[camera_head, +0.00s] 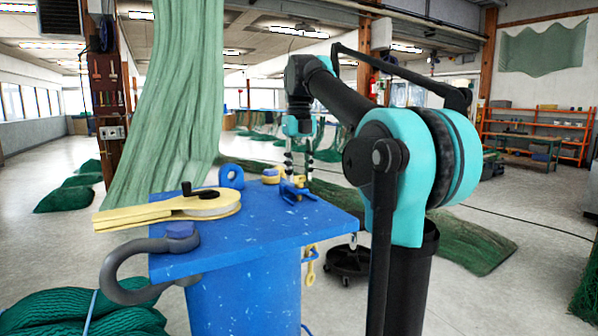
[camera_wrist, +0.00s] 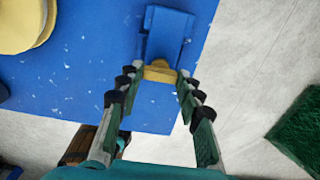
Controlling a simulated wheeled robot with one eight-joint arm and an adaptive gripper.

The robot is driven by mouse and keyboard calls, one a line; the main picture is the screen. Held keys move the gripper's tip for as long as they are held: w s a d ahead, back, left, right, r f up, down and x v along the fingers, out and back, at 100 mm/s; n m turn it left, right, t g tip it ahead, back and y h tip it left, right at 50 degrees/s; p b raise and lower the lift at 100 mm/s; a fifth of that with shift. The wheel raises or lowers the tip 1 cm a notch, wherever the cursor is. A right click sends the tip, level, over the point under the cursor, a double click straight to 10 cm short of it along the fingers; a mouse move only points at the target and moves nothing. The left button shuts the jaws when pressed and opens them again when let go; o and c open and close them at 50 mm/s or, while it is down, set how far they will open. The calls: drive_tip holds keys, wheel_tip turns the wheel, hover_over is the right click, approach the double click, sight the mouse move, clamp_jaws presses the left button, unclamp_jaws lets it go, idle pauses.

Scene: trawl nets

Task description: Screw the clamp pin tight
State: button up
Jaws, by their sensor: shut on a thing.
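A blue clamp (camera_head: 293,190) stands near the far right edge of the blue bench top (camera_head: 255,230). In the wrist view the clamp (camera_wrist: 167,32) lies ahead of my fingers, with a yellow clamp pin (camera_wrist: 160,71) at its near end. My gripper (camera_head: 299,172) points down over the clamp. In the wrist view my gripper's fingertips (camera_wrist: 157,76) are on either side of the yellow pin head and shut on it. The pin's thread and how deep it sits are hidden.
A yellow block with a black knob (camera_head: 190,207) and a grey shackle (camera_head: 135,260) are at the bench's left. A blue eye lug (camera_head: 231,176) and a small yellow piece (camera_head: 271,176) stand behind. A yellow piece (camera_head: 310,268) hangs below the bench edge. Green netting (camera_head: 178,90) hangs behind.

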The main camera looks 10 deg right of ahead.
drive_tip(key=o, duration=1.2)
drive_tip(key=shift+c, duration=0.2)
drive_tip(key=shift+r, duration=0.1)
wheel_tip(320, 180, up, 12)
